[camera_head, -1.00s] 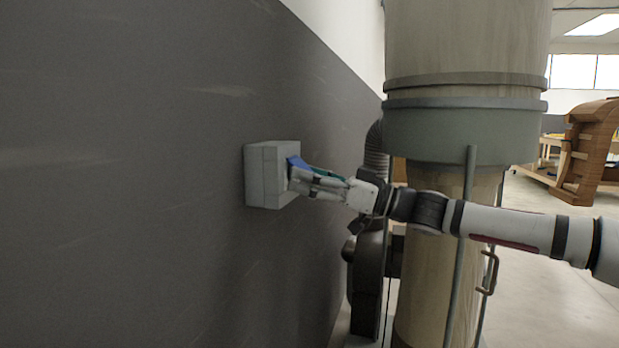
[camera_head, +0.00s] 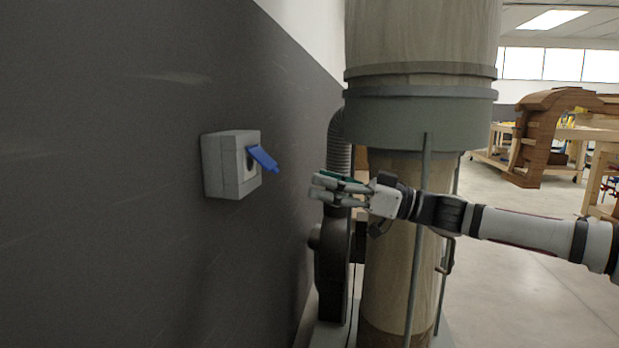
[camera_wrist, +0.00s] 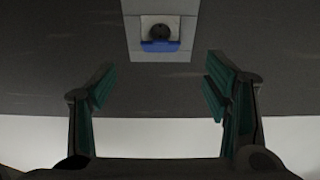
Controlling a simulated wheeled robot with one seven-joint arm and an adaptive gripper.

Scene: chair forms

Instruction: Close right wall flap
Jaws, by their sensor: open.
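A grey wall box (camera_head: 218,168) is fixed to the dark wall. Its blue flap (camera_head: 263,159) stands out from the box's right face, raised and tilted downward at its outer end, with a dark round opening partly visible behind it. My gripper (camera_head: 320,188) is open and empty, to the right of the flap and slightly lower, with a clear gap. In the wrist view, the box (camera_wrist: 160,54) is at the top centre, with the blue flap (camera_wrist: 160,46) below the dark round socket. My open fingers (camera_wrist: 160,90) spread on either side, below the box in the picture.
A large wooden cylinder (camera_head: 400,220) with grey bands stands close behind my gripper. A ribbed dark hose (camera_head: 339,145) and a dark machine body (camera_head: 333,270) stand between it and the wall. Wooden chair forms (camera_head: 535,130) are far right. Free floor (camera_head: 520,270) lies at right.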

